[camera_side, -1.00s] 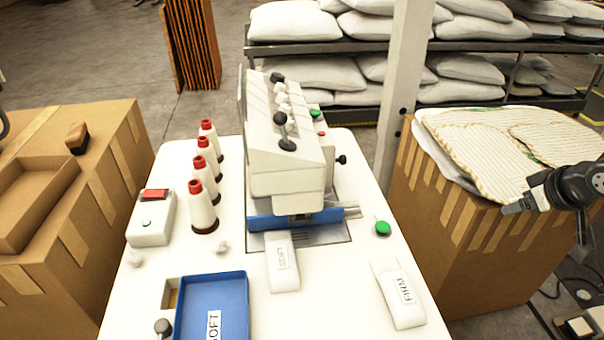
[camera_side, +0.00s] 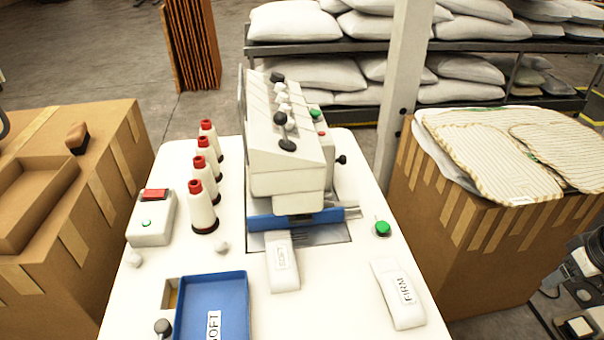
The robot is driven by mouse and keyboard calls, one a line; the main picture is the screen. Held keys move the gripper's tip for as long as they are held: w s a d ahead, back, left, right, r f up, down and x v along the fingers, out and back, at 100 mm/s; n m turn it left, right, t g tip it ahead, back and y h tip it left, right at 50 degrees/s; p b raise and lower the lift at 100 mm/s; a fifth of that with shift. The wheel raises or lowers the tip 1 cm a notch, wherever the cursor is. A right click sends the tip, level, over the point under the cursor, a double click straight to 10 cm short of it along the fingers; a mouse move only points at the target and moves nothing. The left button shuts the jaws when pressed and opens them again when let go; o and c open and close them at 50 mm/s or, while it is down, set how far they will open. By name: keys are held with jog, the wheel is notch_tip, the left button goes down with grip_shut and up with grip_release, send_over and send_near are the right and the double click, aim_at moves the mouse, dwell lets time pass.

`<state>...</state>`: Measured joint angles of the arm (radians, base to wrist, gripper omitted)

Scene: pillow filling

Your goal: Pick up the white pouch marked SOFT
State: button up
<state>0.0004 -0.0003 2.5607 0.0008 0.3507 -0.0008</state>
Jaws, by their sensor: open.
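The white pouch marked SOFT (camera_side: 284,275) lies flat on the white table in front of the machine. Its far end reaches up to the machine's blue front bar (camera_side: 290,219), and its label faces up. A second white pouch, marked FIRM (camera_side: 400,295), lies apart from it to the right, slightly angled. My gripper is not in view; only a dark piece of my arm shows at the right edge. Nothing is touching the SOFT pouch from above.
A blue tray (camera_side: 212,281) labelled SOFT is at the table's front left. Red-topped thread cones (camera_side: 203,215) and a switch box (camera_side: 152,222) stand left of the machine (camera_side: 285,160). A green button (camera_side: 382,228) sits right. Striped fabric (camera_side: 480,150) covers a carton. Table between the pouches is clear.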

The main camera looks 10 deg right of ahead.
jog(key=o, duration=0.4)
jog(key=shift+w, duration=0.15)
